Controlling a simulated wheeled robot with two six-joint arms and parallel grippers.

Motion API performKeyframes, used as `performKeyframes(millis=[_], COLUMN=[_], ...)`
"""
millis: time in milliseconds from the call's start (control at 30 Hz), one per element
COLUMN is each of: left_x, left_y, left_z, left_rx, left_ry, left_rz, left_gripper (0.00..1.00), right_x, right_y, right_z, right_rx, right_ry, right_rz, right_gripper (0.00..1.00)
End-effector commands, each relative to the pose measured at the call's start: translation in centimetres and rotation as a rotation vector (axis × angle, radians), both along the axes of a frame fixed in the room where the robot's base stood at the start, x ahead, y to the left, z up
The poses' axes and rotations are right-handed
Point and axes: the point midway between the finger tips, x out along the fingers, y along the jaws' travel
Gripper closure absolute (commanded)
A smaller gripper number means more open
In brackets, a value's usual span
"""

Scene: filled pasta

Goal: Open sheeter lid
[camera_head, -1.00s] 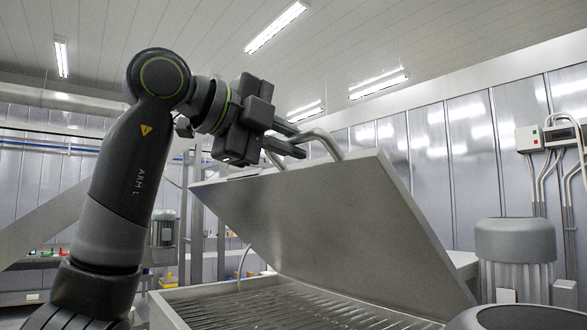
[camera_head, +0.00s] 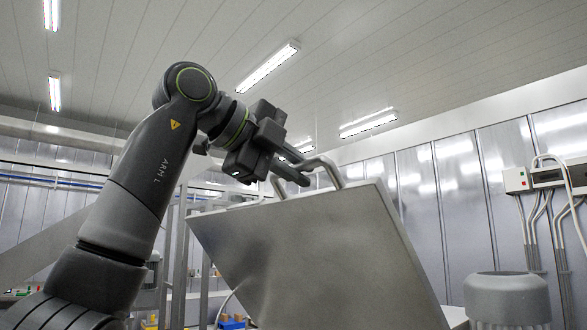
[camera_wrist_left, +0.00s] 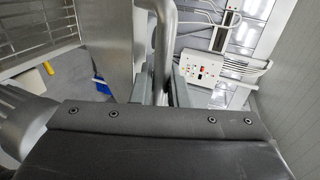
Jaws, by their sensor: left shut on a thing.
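The sheeter lid (camera_head: 310,262) is a large flat metal plate. It stands raised and tilted in the head view, with a bent tube handle (camera_head: 331,172) at its upper edge. My left gripper (camera_head: 294,172) is shut on the handle at the top of the lid. In the left wrist view the handle (camera_wrist_left: 164,50) runs between the fingers of my left gripper (camera_wrist_left: 165,88), and the lid (camera_wrist_left: 108,45) shows edge-on to its left. The fingertips are partly hidden by the gripper body. The sheeter's bed is below the head view. My right gripper is not in view.
A grey cylindrical motor housing (camera_head: 507,299) stands at the lower right. A control box with conduits (camera_head: 517,180) is on the back wall. A metal frame (camera_head: 181,260) stands behind the lid at left. The space above the lid is clear.

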Motion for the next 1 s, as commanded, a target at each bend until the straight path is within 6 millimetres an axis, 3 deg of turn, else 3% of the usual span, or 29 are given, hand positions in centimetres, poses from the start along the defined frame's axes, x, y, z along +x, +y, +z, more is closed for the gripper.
performKeyframes(millis=[267,300,433,767,1000], left_x=[0.0,0.0,0.0,-0.1,-2.2], left_y=[-0.1,-0.1,-0.1,0.2,3.1], left_z=[-0.1,-0.1,-0.1,0.0,1.0], left_rx=[0.0,0.0,0.0,-0.001,-0.003], left_ry=[0.002,0.002,0.002,-0.001,-0.003], left_rz=[-0.002,-0.002,-0.001,0.0,0.003], left_gripper=[1.0,0.84,0.68,0.68,0.68], right_x=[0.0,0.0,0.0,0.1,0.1], right_y=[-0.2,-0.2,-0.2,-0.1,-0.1], right_z=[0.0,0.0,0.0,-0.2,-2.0], right_rx=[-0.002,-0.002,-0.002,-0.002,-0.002], right_ry=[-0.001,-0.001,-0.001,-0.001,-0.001], right_rz=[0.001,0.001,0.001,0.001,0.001], right_gripper=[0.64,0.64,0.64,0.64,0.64])
